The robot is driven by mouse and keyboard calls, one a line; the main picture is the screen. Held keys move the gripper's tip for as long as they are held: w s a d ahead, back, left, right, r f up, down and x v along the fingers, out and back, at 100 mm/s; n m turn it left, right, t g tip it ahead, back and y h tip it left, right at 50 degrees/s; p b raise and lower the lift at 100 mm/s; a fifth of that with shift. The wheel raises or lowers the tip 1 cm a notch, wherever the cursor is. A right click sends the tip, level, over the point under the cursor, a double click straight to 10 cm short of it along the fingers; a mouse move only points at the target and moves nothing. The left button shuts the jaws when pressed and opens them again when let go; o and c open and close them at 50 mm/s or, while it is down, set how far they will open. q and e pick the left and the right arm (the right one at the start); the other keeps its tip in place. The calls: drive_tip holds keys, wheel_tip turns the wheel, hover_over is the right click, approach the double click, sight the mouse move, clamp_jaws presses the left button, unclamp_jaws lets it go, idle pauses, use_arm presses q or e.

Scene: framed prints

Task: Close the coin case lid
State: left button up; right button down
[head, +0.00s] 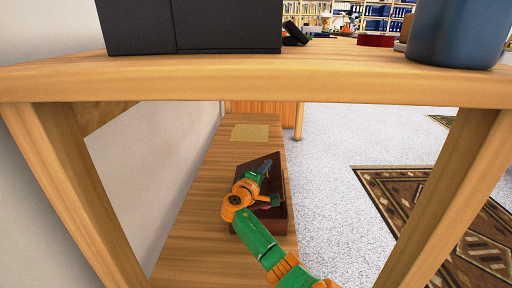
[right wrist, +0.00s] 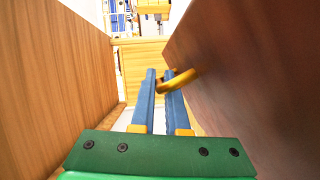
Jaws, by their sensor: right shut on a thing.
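The coin case (head: 277,218) is a dark brown box on the low wooden shelf, below the upper tabletop in the head view. My right arm covers part of it, and I cannot tell from here how far its lid stands open. In the right wrist view a large dark brown panel of the case (right wrist: 245,75) fills the right side, with a golden ring-like handle (right wrist: 178,80) sticking out from it. My right gripper (right wrist: 161,75) has its blue fingers closed on this handle. The right gripper also shows over the case in the head view (head: 264,169). My left gripper is out of view.
The upper wooden tabletop (head: 330,85) and its legs frame the low shelf (head: 190,235). A tan flat sheet (head: 250,132) lies farther back on the shelf. A black box (head: 185,25) and a blue-grey container (head: 460,30) stand on the tabletop. Open carpet lies right.

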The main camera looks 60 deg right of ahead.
sight(273, 174)
drive_tip(key=s+f+m, duration=0.1)
drive_tip(key=s+d+f+m+y, duration=0.1)
drive_tip(key=f, duration=0.1)
drive_tip(key=shift+f+m+t, duration=0.2)
drive_tip(key=shift+m+t, duration=0.1)
drive_tip(key=shift+s+d+f+m+y, duration=0.1)
drive_tip(key=shift+s+f+m+y, duration=0.2)
drive_tip(key=shift+f, duration=0.25)
drive_tip(key=shift+s+d+f+m+y, duration=0.1)
drive_tip(key=shift+f+m+y, duration=0.1)
drive_tip(key=shift+f+m, duration=0.25)
drive_tip(key=shift+f, duration=0.1)
drive_tip(key=shift+f, duration=0.1)
drive_tip(key=c, duration=1.2)
unclamp_jaws()
